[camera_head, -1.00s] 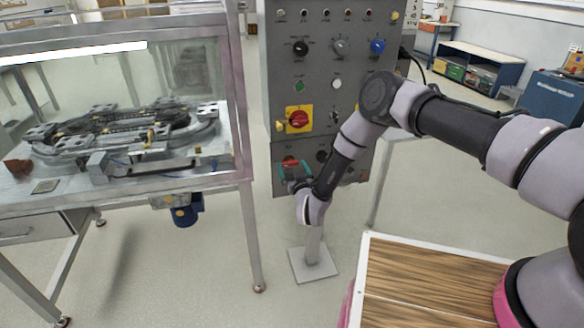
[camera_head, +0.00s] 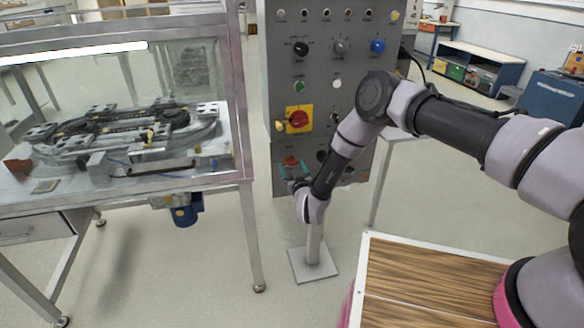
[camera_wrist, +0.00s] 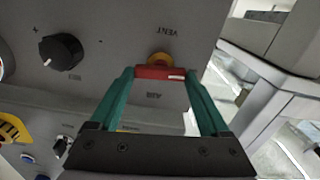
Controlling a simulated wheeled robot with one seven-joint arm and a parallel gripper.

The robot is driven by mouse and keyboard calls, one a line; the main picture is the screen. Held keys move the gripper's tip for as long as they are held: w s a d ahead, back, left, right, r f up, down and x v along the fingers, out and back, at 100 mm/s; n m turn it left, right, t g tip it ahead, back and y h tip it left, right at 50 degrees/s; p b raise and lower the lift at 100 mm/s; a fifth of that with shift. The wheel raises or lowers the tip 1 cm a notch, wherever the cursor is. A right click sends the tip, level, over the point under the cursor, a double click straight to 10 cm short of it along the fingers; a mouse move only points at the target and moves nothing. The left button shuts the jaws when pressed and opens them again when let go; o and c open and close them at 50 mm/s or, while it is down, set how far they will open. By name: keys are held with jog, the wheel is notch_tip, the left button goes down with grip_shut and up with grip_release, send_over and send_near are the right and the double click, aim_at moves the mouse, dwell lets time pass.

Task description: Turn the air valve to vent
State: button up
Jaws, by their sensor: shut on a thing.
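The air valve has a red handle (camera_wrist: 158,72) on a brass-coloured body (camera_wrist: 165,58), mounted low on the grey control panel. In the wrist view, the upside-down word VENT is printed beside the valve and a second upside-down label, seemingly AIR, lies between my fingers. My gripper (camera_wrist: 158,76) has its two green fingers on the two ends of the red handle, shut on it. The handle lies crosswise between the fingertips. In the head view, the red valve handle (camera_head: 290,160) shows small at the fingertips of my gripper (camera_head: 294,167).
The grey panel (camera_head: 325,90) carries knobs, buttons and a red-and-yellow switch (camera_head: 299,119) above the valve. A black knob (camera_wrist: 62,52) is near the valve. A glass-covered track table (camera_head: 245,160) stands left. Open floor lies in front of the panel.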

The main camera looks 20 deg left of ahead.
jog(key=n, duration=0.4)
jog(key=shift+s+a, duration=0.1)
jog(key=n, duration=0.5)
jog(key=shift+f, duration=0.1)
jog(key=n, duration=0.4)
jog(key=shift+f, duration=0.1)
jog(key=shift+n, duration=2.1)
jog(key=o, duration=1.2)
jog(key=v, duration=1)
jog(key=shift+s+d+f, duration=0.1)
jog(key=shift+s+d, duration=0.15)
jog(key=shift+s, duration=0.05)
jog(key=shift+s, duration=0.1)
